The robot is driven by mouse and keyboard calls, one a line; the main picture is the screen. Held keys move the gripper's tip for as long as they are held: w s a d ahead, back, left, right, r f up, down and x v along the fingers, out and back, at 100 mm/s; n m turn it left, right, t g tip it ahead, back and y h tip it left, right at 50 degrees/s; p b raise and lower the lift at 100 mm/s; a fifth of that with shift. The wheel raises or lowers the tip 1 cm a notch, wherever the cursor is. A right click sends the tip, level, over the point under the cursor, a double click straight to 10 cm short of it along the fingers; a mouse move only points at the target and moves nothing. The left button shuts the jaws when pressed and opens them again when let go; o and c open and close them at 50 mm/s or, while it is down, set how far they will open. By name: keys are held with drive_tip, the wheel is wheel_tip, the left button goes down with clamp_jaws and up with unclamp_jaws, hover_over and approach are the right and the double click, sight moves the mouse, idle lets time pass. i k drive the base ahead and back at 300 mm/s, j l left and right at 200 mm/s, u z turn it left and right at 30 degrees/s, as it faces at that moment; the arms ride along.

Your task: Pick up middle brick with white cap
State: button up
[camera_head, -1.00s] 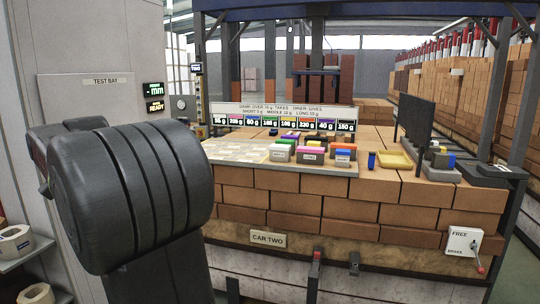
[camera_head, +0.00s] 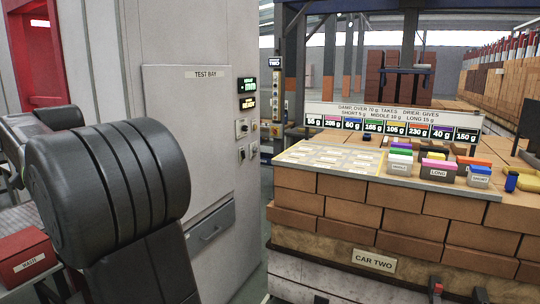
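Small grey bricks with coloured caps stand on a board on top of the brick stack of car two. The front left one (camera_head: 399,168) has a pale, whitish cap with green behind it; its label looks like "MIDDLE" but is too small to be sure. Beside it to the right is a brick with a magenta cap labelled "LONG" (camera_head: 438,171). Further right is a small brick with a blue and white top (camera_head: 479,177), its label seemingly "SHORT". My gripper is not in view; only my dark arm links fill the left side, well apart from the bricks.
The board (camera_head: 310,154) has several pale labelled spots left of the bricks. A sign with coloured weight tags (camera_head: 394,121) stands behind. The test bay cabinet (camera_head: 200,130) stands left of the car. A red box labelled "WASTE" (camera_head: 28,259) is at lower left.

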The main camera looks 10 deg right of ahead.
sight(399, 164)
drive_tip(key=i+z, duration=0.35)
drive_tip(key=i+j+z, duration=0.15)
drive_tip(key=i+z, duration=0.2)
drive_tip(key=i, duration=0.2)
drive_tip(key=i+j+z, duration=0.25)
drive_tip(key=i+z, duration=0.15)
drive_tip(key=i+l+z, duration=0.2)
drive_tip(key=i+z, duration=0.55)
drive_tip(key=z, duration=0.15)
drive_tip(key=i+z, duration=0.5)
drive_tip(key=i+j+z, duration=0.2)
drive_tip(key=z, duration=0.25)
